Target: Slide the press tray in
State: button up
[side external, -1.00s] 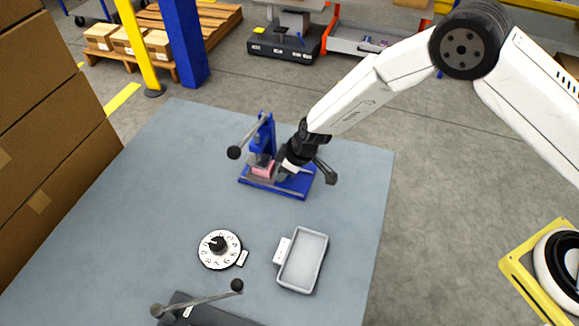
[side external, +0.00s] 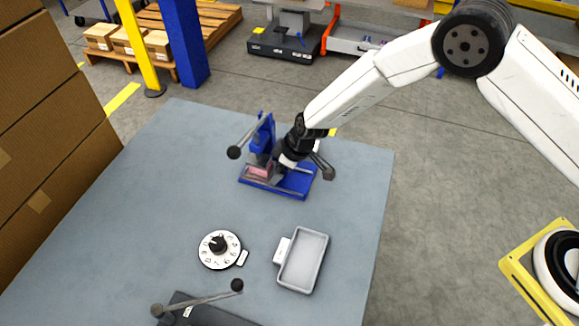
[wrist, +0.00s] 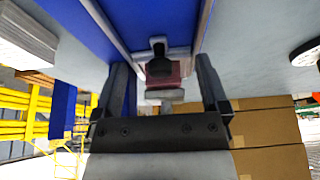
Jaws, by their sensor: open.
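A blue press (side external: 265,135) stands on a blue base (side external: 300,186) toward the back of the table. A pink block (side external: 259,171) sits low in the press, in what looks like the grey press tray (side external: 251,180). My gripper (side external: 278,160) is at the press, close behind and to the right of the block. In the wrist view my gripper (wrist: 162,68) is open, with one finger on each side of the pink block (wrist: 164,80) and a grey bar (wrist: 165,94). I cannot tell whether the fingers touch the tray.
A numbered dial (side external: 219,249) and a shallow grey tray (side external: 303,260) lie on the table nearer the camera. A dark device with a lever (side external: 200,300) is at the front edge. The press lever's ball (side external: 234,152) sticks out left. The table's left side is clear.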

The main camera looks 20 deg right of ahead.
jog(key=shift+r, duration=2.85)
jog(key=shift+d+r, duration=0.15)
jog(key=shift+d, duration=0.05)
jog(key=s+d+r+m+h, duration=0.1)
jog(key=s+d+r+m, duration=0.1)
jog(key=s+d+r, duration=0.45)
jog(key=s+d+r+m+h, duration=0.1)
jog(key=d+r+m, duration=0.2)
jog(key=d, duration=0.6)
jog(key=s+d+r+m, duration=0.1)
jog(key=s+d+m, duration=0.1)
jog(key=s+d, duration=0.3)
jog(key=s+d+r+m+h, duration=0.1)
jog(key=s+d, duration=0.4)
jog(key=s, duration=0.5)
jog(key=shift+d+r+m+g, duration=0.15)
jog(key=shift+r+m+g, duration=0.2)
jog(key=shift+m, duration=0.15)
